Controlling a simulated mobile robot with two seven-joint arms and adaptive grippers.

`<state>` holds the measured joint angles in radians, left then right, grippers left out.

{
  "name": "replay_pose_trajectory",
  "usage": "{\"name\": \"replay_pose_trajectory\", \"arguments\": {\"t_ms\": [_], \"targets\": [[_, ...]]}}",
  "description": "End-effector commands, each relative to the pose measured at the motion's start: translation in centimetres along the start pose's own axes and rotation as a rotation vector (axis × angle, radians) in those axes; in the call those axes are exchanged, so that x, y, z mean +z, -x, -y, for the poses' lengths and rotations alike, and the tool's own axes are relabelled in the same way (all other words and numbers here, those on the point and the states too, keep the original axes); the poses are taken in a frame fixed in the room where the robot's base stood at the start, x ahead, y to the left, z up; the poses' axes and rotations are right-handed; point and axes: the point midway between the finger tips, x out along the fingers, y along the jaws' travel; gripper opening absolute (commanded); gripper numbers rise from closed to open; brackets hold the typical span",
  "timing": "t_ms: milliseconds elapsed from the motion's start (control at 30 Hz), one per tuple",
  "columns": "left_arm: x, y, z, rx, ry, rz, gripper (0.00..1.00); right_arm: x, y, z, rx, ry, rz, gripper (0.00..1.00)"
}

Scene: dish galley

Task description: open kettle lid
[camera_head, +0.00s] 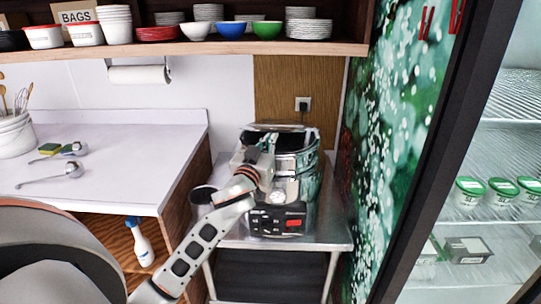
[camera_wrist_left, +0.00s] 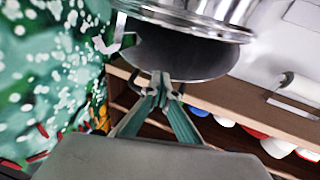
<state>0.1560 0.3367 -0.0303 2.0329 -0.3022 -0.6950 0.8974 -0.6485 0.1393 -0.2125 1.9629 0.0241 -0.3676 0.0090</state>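The kettle (camera_head: 308,188) is a large shiny metal vessel with a dark control panel and a red display, standing on a steel table. Its lid (camera_head: 280,129) is at the top, partly hidden by my gripper; I cannot tell how far it is raised. In the left wrist view the grey lid (camera_wrist_left: 190,62) shows against the kettle's silver rim (camera_wrist_left: 215,12). My left gripper (camera_head: 262,165) is at the kettle's near left side. In the left wrist view its fingers (camera_wrist_left: 160,84) come together at a thin dark handle on the lid's edge. My right gripper is out of view.
A white counter (camera_head: 110,150) is to the left with ladles and a sponge. A shelf (camera_head: 180,49) with bowls and plates runs above. A green patterned panel (camera_head: 390,130) stands close on the right, beside a fridge with tubs. The steel table (camera_head: 330,225) has little free room.

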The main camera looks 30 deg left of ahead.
Motion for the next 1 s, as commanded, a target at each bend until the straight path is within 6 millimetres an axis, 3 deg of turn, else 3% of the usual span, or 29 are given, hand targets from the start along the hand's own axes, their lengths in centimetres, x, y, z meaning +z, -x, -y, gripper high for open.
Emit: {"name": "replay_pose_trajectory", "arguments": {"t_ms": [500, 1000], "targets": [[-1.4, -2.1, 0.6, -0.003, -0.001, 0.005, 0.00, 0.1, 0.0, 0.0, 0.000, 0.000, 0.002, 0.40], [-2.1, -2.5, 0.7, -0.001, 0.000, 0.000, 0.00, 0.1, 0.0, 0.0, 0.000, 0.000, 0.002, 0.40]]}}
